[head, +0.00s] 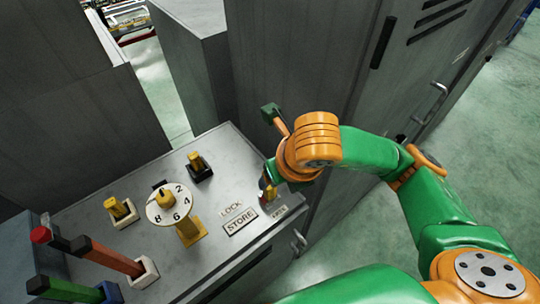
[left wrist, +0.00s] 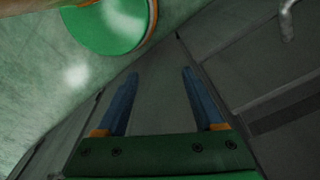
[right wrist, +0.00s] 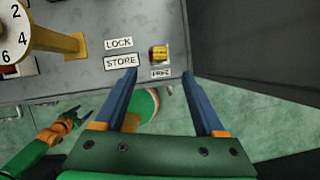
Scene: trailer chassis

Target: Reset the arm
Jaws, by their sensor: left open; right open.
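My right gripper (head: 265,186) hangs over the right end of the grey control panel (head: 130,245). In the right wrist view its blue fingers (right wrist: 159,74) are apart, with nothing held. A small yellow-and-red switch (right wrist: 160,54) lies just beyond the fingertips, above a small label I cannot read clearly; contact is not visible. My left gripper (left wrist: 155,75) is open and empty in the left wrist view, pointing towards grey surfaces. It also shows at the left of the right wrist view (right wrist: 80,116), over the floor, and I cannot make it out in the head view.
The panel carries a numbered dial (head: 167,203), yellow switches (head: 118,207), and LOCK and STORE labels (head: 240,221). A red lever (head: 110,259) and a green lever (head: 70,290) stand at lower left. Grey cabinets (head: 300,60) rise behind. Open green floor (head: 500,130) lies right.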

